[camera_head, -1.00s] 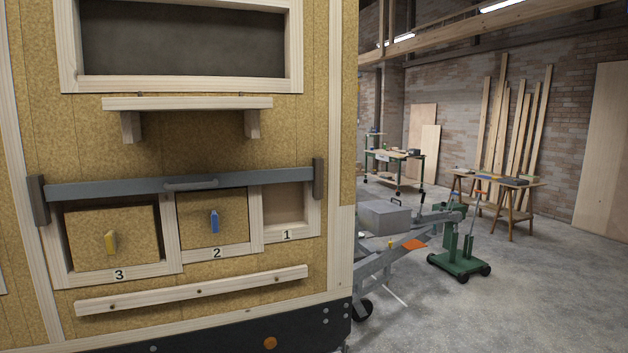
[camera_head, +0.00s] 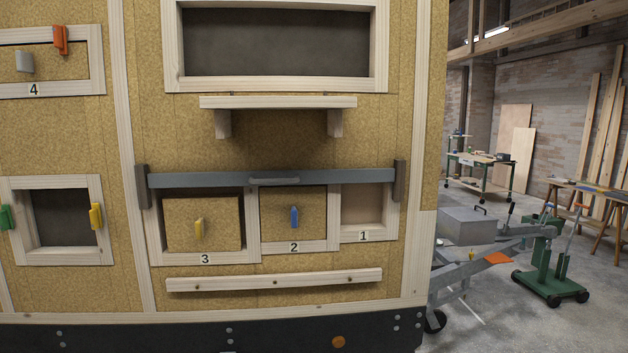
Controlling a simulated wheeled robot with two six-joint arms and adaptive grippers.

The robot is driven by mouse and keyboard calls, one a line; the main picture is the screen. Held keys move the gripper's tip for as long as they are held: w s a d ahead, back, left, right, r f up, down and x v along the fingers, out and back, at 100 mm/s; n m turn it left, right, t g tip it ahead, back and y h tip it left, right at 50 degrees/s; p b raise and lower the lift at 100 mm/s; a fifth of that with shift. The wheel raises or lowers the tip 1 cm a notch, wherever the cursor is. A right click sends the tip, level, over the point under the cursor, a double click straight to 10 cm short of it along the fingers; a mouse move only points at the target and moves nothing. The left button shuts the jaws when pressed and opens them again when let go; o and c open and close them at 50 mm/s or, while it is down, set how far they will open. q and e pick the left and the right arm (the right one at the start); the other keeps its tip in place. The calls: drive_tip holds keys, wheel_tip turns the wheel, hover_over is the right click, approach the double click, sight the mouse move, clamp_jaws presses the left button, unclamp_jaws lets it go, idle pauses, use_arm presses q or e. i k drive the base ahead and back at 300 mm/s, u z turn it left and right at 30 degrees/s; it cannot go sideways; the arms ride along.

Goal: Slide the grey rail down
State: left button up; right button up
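The grey rail (camera_head: 215,180) runs level across the tops of compartments 3, 2 and 1 on the hut wall. A small grey handle (camera_head: 274,181) sits at its middle. Its ends meet a dark left bracket (camera_head: 142,186) and a dark right bracket (camera_head: 399,181). Below it, panel 3 (camera_head: 220,222) has a yellow knob and panel 2 (camera_head: 309,205) has a blue knob. Compartment 1 (camera_head: 362,209) shows a bare recess. Neither of my grippers is in view.
A pale wooden strip (camera_head: 230,283) is fixed below the compartments. A wooden shelf (camera_head: 278,102) juts out above the rail. At left are an opening with green and yellow knobs (camera_head: 62,217) and compartment 4 (camera_head: 60,62). A grey trailer hitch (camera_head: 490,262) stands right of the hut.

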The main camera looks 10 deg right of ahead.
sight(327, 175)
drive_tip(key=u, duration=1.15)
drive_tip(key=i, duration=1.25)
drive_tip(key=z, duration=0.5)
